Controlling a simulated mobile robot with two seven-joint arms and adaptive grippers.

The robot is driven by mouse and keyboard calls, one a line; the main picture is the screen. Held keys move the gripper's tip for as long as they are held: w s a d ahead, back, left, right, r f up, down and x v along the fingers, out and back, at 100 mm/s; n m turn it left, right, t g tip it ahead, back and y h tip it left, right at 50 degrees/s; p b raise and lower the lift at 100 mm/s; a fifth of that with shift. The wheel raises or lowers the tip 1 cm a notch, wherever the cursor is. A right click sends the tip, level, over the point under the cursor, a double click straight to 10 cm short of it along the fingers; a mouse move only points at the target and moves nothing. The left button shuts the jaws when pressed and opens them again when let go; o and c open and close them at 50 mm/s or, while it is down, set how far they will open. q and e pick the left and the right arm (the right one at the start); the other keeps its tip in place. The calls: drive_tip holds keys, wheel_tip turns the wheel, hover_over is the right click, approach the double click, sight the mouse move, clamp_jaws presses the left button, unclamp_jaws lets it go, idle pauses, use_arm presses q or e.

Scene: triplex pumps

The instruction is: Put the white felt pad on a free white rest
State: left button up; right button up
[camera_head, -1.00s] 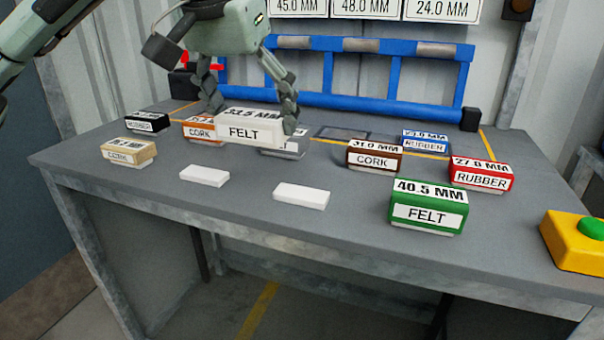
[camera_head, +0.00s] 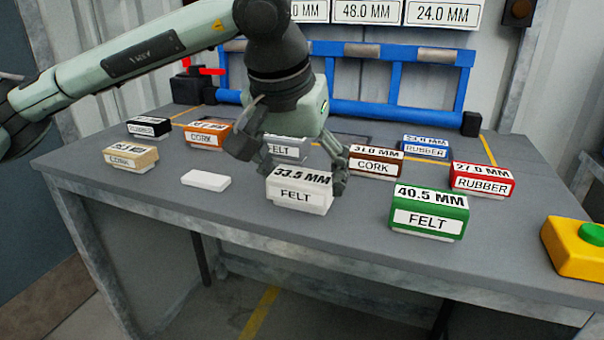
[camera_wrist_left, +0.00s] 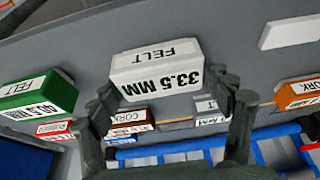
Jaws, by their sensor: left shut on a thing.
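The white felt pad (camera_head: 299,192), marked 33.5 MM, is level near the table's front edge, where the right-hand white rest is now hidden. I cannot tell whether it touches that rest. My left gripper (camera_head: 293,168) is above and behind it, shut on it, one finger to each side. The wrist view shows the pad (camera_wrist_left: 158,70) at the fingers of my left gripper (camera_wrist_left: 172,98). The other white rest (camera_head: 206,180) is bare, to the left of the pad; it also shows in the wrist view (camera_wrist_left: 291,32). My right gripper is not in view.
The green felt block (camera_head: 429,212) stands close on the right. Behind are a brown cork block (camera_head: 376,163) and a grey felt block (camera_head: 288,148). A tan cork block (camera_head: 131,157) is at left, a red rubber block (camera_head: 481,181) at right. A blue rail (camera_head: 400,112) runs behind.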

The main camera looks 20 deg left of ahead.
use_arm(q)
drive_tip(key=shift+f, duration=0.1)
drive_tip(key=o, duration=1.2)
drive_tip(key=shift+c, duration=0.2)
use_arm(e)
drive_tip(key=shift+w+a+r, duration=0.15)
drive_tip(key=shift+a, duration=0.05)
use_arm(q)
drive_tip(key=v, duration=1.2)
drive_tip(key=shift+p, duration=0.3)
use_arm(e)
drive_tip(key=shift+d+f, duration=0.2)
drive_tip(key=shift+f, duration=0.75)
